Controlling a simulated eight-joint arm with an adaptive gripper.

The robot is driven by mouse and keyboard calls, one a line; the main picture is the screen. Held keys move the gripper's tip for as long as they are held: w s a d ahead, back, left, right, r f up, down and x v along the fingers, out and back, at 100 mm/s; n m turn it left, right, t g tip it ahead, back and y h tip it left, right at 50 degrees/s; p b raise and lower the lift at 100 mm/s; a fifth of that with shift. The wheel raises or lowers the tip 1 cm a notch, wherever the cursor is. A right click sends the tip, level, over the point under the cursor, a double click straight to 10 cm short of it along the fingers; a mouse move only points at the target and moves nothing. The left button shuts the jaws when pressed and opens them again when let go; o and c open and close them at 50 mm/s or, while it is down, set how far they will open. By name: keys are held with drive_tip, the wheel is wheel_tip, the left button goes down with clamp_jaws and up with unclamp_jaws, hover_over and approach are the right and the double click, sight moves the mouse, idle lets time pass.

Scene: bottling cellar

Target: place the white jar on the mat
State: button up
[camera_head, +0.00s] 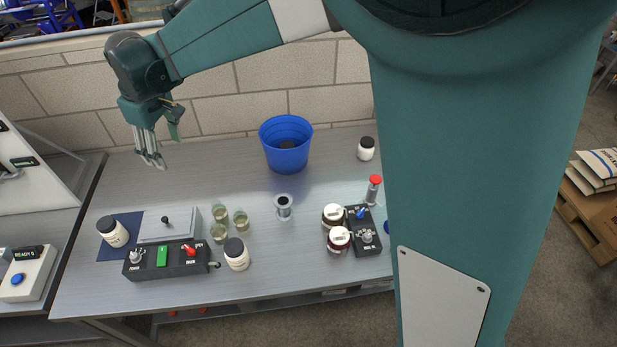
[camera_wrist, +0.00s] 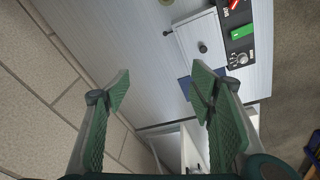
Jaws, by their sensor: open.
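A white jar (camera_head: 118,236) with a black lid stands on the dark blue mat (camera_head: 106,254) at the left of the table. A second white jar (camera_head: 237,259) with a dark lid stands at the front, right of the black control box. A third white jar (camera_head: 366,153) stands at the back right. My gripper (camera_head: 154,162) is open and empty, raised above the table's back left, behind the mat. In the wrist view my gripper (camera_wrist: 158,88) has its fingers wide apart, and a strip of the mat (camera_wrist: 185,88) shows; the jar on it is not visible there.
A grey box (camera_head: 163,228) and a black switch box (camera_head: 166,262) stand right of the mat. The back left tabletop is clear.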

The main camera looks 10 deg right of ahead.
drive_tip(key=s+d+r+m+t, duration=0.1)
drive_tip(key=s+d+r+m, duration=0.15)
drive_tip(key=d, duration=0.75)
drive_tip(key=s+d+r+m+t, duration=0.1)
drive_tip(key=s+d+r, duration=0.15)
drive_tip(key=d, duration=0.75)
drive_tip(key=s+d+r+m+t, duration=0.15)
drive_tip(key=d+r, duration=0.25)
drive_tip(key=d, duration=0.5)
drive_tip(key=s+d+f+m+t, duration=0.1)
drive_tip(key=s+d+f+m, duration=0.2)
drive_tip(key=s+d, duration=0.6)
drive_tip(key=s+d+f+m+t+h, duration=0.1)
drive_tip(key=s+d+m, duration=0.3)
drive_tip(key=s+d, duration=0.5)
drive_tip(key=d+f, duration=0.1)
drive_tip(key=d, duration=0.3)
drive_tip(key=shift+s+f+m, duration=0.15)
drive_tip(key=shift+f+m, duration=0.25)
